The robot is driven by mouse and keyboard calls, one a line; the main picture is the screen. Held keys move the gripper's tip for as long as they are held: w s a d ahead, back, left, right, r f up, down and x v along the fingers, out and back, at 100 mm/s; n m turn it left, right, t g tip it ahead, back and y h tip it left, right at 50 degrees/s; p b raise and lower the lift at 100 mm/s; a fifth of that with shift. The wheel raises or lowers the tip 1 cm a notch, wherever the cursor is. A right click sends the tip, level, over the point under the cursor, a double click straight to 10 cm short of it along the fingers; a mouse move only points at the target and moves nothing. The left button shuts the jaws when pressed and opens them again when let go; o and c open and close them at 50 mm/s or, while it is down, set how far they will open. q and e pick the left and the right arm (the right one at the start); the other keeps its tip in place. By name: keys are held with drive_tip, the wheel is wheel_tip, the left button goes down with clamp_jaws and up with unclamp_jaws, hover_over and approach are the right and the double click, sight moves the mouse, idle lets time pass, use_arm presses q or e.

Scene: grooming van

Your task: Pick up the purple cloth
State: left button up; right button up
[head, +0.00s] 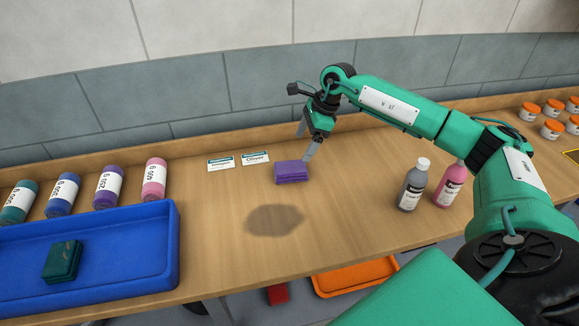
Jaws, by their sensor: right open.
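The purple cloth (291,173) lies folded on the wooden counter, near the middle of the head view. My right gripper (307,143) is just above the cloth's right side, pointing down. Its jaws are open, with one fingertip close to the cloth's right edge. I cannot tell whether that fingertip touches the cloth. My left gripper is not in view.
A grey bottle (412,186) and pink bottle (449,185) stand right.

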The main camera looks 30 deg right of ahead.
sight(291, 167)
drive_tip(key=x, duration=0.3)
drive_tip(key=shift+s+a+f+p, duration=0.1)
drive_tip(key=shift+a+f+p, duration=0.1)
drive_tip(key=shift+p, duration=0.15)
drive_tip(key=shift+w+x, duration=0.2)
drive_tip(key=shift+x, duration=0.85)
drive_tip(key=shift+f, duration=0.25)
drive_tip(key=shift+w+a+f+p, duration=0.15)
drive_tip(key=shift+w+f+p, duration=0.1)
drive_tip(key=shift+f+p, duration=0.55)
drive_tip(key=shift+p+x, duration=0.5)
drive_tip(key=shift+x, duration=0.75)
drive_tip(key=shift+w+f, duration=0.25)
drive_tip(key=shift+f, duration=0.1)
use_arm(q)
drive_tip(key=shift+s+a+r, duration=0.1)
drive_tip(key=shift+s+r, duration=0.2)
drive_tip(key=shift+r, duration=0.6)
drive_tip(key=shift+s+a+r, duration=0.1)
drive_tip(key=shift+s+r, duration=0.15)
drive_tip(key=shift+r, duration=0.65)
use_arm(e)
drive_tip(key=shift+f, duration=0.1)
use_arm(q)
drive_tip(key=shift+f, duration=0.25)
use_arm(e)
drive_tip(key=shift+f, duration=0.2)
